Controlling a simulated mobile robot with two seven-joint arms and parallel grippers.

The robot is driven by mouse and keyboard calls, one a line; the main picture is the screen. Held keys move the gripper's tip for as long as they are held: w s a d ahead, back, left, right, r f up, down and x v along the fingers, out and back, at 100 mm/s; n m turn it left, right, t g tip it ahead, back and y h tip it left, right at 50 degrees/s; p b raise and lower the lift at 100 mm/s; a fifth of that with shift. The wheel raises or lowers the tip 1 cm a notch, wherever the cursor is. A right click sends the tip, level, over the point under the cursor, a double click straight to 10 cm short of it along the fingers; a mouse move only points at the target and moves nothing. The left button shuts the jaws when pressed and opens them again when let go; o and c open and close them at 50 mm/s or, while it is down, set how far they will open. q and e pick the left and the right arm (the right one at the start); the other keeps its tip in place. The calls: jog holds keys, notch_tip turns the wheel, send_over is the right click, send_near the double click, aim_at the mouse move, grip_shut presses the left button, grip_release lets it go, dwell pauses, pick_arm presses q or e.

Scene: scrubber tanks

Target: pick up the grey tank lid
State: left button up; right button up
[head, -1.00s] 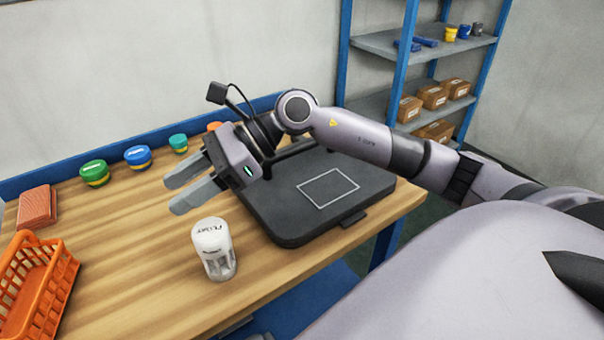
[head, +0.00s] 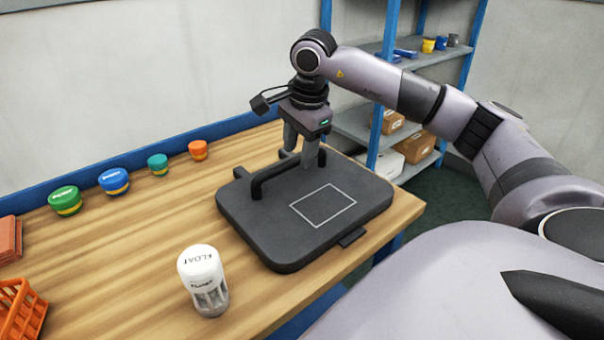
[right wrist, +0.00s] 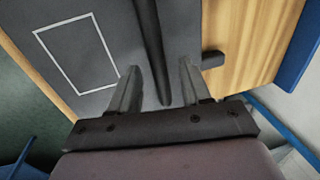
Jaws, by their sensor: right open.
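The grey tank lid (head: 270,230) lies flat on the wooden bench in the head view. It is a dark slab with a white outlined rectangle on top and a raised bar handle (head: 272,178) near its far side. My right gripper (head: 298,165) points down over the handle's far right end, open and empty. In the right wrist view the lid (right wrist: 85,55) fills the upper left, and the handle bar (right wrist: 152,50) runs down between the two open fingers (right wrist: 158,82). I cannot tell whether the fingers touch the lid. My left gripper is not in view.
A white float container (head: 203,280) stands left of the lid. Green (head: 65,200), blue (head: 113,181), teal (head: 158,164) and orange (head: 198,150) jars line the bench's back. An orange basket (head: 20,312) is at the left. A blue shelf rack (head: 380,100) stands behind.

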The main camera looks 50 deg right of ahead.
aim_at(298, 157)
jog(key=f, duration=0.3)
jog(key=shift+w+f, duration=0.2)
jog(key=shift+w, duration=0.05)
jog(key=shift+c, duration=0.4)
grip_shut()
jog(key=shift+r, duration=0.15)
